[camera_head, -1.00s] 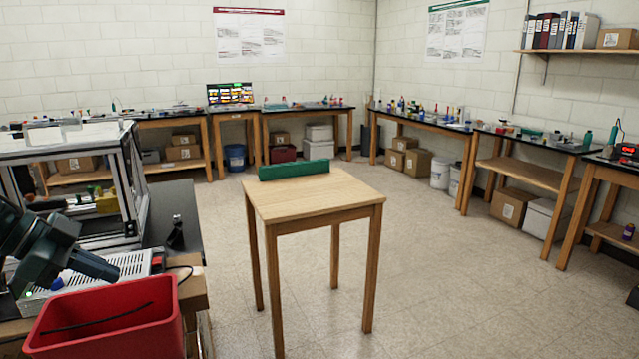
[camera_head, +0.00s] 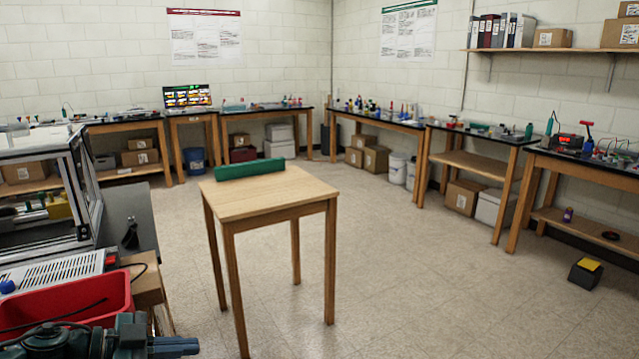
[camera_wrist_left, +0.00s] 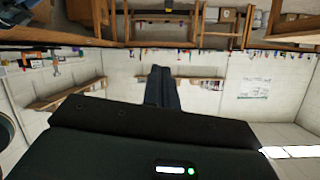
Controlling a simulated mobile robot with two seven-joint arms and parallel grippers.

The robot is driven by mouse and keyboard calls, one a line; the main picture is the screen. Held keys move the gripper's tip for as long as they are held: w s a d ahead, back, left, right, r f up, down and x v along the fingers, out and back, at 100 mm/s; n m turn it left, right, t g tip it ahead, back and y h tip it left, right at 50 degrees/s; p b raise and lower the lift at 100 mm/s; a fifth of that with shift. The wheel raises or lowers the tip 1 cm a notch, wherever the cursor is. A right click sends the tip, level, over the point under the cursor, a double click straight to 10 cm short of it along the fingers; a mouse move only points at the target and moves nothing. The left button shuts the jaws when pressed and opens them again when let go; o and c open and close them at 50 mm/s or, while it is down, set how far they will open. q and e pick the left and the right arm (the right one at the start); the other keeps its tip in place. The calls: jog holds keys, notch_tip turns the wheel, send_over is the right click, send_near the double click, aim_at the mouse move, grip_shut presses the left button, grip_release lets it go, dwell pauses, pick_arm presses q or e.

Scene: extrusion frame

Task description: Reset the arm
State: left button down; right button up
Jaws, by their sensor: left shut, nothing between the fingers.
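My left gripper (camera_head: 176,346) is at the bottom left edge of the head view, in front of the red bin, with its dark fingers pointing right. Its fingers are shut and empty. In the left wrist view the closed fingers (camera_wrist_left: 162,88) stick out from the dark gripper body, and the room appears upside down behind them. My right gripper is not in view.
A wooden table (camera_head: 265,198) with a green block (camera_head: 250,162) stands ahead. A red bin (camera_head: 112,295) and a metal frame enclosure (camera_head: 85,195) are at the left. A small black-and-yellow box (camera_head: 585,274) lies on the open floor (camera_head: 430,270) at right.

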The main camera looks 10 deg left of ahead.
pick_arm(q)
jog(key=s+d+f+n+t+y, duration=0.2)
jog(key=s+d+f+n, duration=0.15)
jog(key=d+f, duration=0.35)
jog(key=s+d+f+n+t+y, duration=0.3)
jog(key=d+f+n, duration=0.1)
jog(key=d+f, duration=0.35)
jog(key=s+d+f+n+g+y, duration=0.1)
jog(key=s+f+n+g+y, duration=0.1)
jog(key=s+f, duration=0.4)
jog(key=shift+s+d+g+y, duration=0.3)
jog(key=shift+s+g, duration=0.2)
jog(key=shift+s, duration=0.35)
jog(key=shift+a, duration=0.15)
